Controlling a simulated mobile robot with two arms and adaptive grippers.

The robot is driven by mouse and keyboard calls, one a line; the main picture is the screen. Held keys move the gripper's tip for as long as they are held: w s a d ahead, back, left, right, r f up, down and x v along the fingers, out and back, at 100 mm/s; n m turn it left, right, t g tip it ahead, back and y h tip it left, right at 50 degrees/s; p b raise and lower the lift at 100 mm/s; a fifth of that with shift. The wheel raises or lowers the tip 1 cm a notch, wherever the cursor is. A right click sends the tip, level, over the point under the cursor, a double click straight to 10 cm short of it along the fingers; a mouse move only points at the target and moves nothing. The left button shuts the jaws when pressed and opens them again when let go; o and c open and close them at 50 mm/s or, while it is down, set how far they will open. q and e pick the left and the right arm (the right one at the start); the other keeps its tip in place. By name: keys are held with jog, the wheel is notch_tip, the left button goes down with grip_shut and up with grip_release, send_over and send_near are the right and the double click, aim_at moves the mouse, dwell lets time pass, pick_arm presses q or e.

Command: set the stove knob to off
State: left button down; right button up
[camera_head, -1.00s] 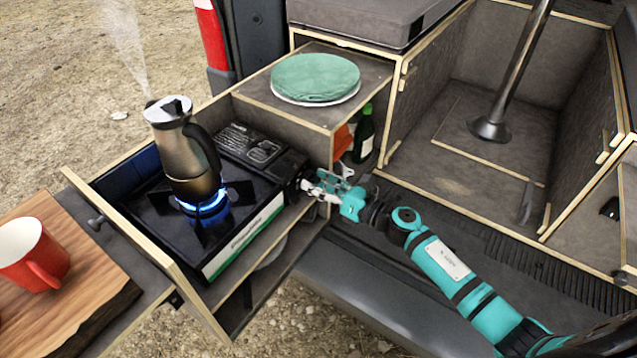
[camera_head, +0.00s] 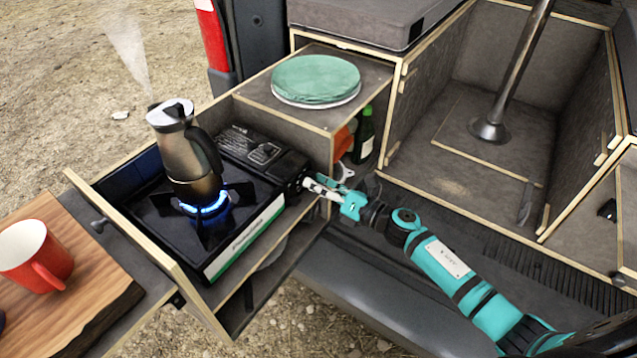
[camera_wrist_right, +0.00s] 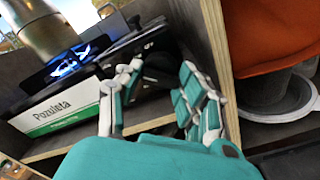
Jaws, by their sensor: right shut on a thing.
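The black camping stove (camera_head: 240,236) sits in the pulled-out drawer, its blue flame (camera_head: 208,206) burning. A steel moka pot (camera_head: 185,155) stands over the flame, with steam rising above it. The stove knob (camera_head: 302,182) is at the right end of the stove's front and is mostly hidden by my fingers. My right gripper (camera_head: 312,186) reaches it from the right and is shut on it. In the right wrist view the fingers (camera_wrist_right: 160,82) lie either side of the dark knob area. The knob's marking cannot be read.
A red mug (camera_head: 35,255) stands on a wooden board (camera_head: 85,285) at the left. Green plates (camera_head: 315,78) lie on the cabinet above the stove's right end. A green bottle (camera_head: 364,135) and an orange item stand in the compartment beside my right gripper.

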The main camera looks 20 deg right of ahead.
jog(key=shift+m+p, duration=1.55)
jog(key=shift+m, duration=3.35)
jog(key=o, duration=1.2)
jog(key=shift+d, duration=0.1)
jog(key=shift+c, duration=0.2)
